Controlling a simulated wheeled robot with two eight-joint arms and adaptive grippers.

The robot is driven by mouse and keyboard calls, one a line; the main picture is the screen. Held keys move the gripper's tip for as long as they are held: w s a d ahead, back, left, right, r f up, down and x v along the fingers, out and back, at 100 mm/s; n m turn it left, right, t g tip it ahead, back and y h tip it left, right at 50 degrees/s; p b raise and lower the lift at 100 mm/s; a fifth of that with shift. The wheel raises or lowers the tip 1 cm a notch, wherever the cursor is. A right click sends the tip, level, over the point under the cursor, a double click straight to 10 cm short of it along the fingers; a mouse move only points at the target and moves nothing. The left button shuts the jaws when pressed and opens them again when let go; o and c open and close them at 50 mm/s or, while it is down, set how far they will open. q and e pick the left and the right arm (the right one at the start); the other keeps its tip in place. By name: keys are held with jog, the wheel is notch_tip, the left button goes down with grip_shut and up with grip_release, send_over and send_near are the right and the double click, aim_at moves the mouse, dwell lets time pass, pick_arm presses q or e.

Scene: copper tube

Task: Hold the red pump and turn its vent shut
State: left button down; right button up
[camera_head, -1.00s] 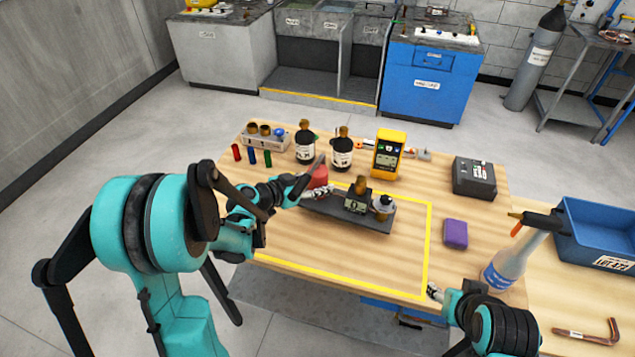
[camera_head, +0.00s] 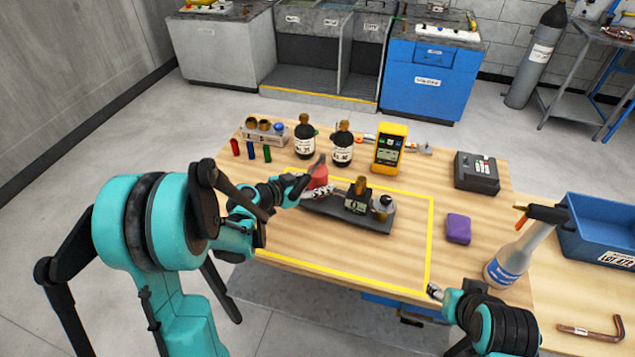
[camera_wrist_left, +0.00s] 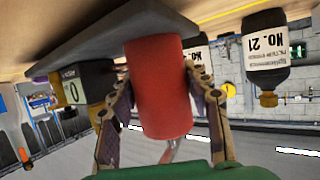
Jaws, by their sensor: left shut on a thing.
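The red pump (camera_head: 318,178) stands at the left end of a dark grey base plate (camera_head: 335,214) inside the yellow outline on the bench. My left gripper (camera_head: 303,190) is shut on the red pump. In the left wrist view the red pump body (camera_wrist_left: 160,90) sits between the two fingers, touching both. I cannot tell which part is the vent. My right gripper (camera_head: 434,292) is at the bench's front edge, away from the pump; its fingertips are too small to read.
Two dark bottles (camera_head: 342,146) and a yellow meter (camera_head: 389,150) stand behind the plate. A purple sponge (camera_head: 458,229), a spray bottle (camera_head: 508,260) and a blue bin (camera_head: 598,229) are to the right. The yellow-outlined area in front of the plate is clear.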

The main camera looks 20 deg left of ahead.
pick_arm(q)
jog(key=shift+f+b, duration=0.7)
jog(key=shift+f, duration=0.05)
pick_arm(e)
jog(key=shift+f, duration=0.75)
pick_arm(q)
jog(key=shift+f, duration=0.2)
jog(key=shift+s, duration=0.1)
pick_arm(e)
jog(key=shift+c, duration=0.2)
